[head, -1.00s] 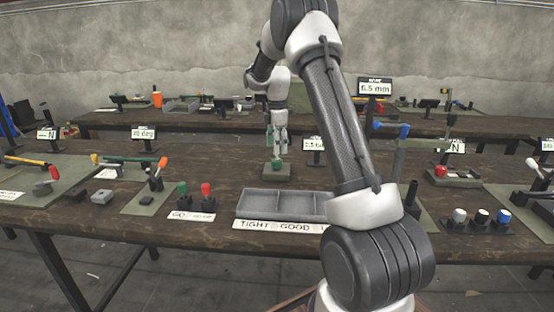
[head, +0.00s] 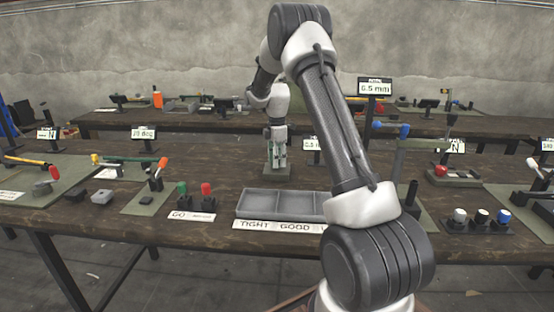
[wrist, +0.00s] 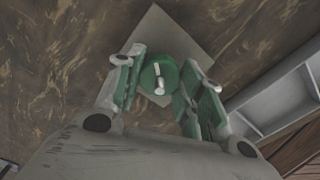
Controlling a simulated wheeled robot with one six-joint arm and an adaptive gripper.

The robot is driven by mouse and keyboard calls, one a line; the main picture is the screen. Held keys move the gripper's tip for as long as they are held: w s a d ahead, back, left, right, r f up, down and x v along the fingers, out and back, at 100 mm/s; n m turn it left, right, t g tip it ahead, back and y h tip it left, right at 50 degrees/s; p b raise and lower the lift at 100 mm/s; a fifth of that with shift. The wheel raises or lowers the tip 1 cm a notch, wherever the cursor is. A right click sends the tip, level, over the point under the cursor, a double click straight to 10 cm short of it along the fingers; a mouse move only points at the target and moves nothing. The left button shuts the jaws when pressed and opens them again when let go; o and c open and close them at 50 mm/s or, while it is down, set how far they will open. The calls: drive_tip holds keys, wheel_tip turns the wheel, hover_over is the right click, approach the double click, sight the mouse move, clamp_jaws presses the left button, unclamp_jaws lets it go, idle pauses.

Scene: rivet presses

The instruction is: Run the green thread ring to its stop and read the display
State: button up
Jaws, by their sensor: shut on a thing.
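The green thread ring (wrist: 147,76) sits over its square base plate (wrist: 160,28) in the wrist view, with a pale mark or pin on its top. My gripper (wrist: 162,86) is shut on the ring, with a green-padded finger at each side. In the head view my gripper (head: 277,163) points down at the base block (head: 284,172), and its fingers mostly hide the ring. A small display (head: 311,144) stands to the right of the gripper, partly hidden by my arm. Its reading is too small and cut off to tell.
A grey compartment tray (head: 283,192) lies in front, behind a label (head: 272,226) reading TIGHT and GOOD; my arm hides its right end. Green (head: 183,194) and red-topped (head: 206,195) gauges stand to its left. Bare table lies left of the base block.

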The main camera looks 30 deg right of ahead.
drive_tip(key=shift+m, duration=0.3)
drive_tip(key=m, duration=0.4)
drive_tip(key=shift+m, duration=0.3)
drive_tip(key=m, duration=1)
drive_tip(key=shift+m, duration=0.4)
drive_tip(key=m, duration=0.5)
drive_tip(key=shift+m, duration=0.3)
drive_tip(key=o, duration=1)
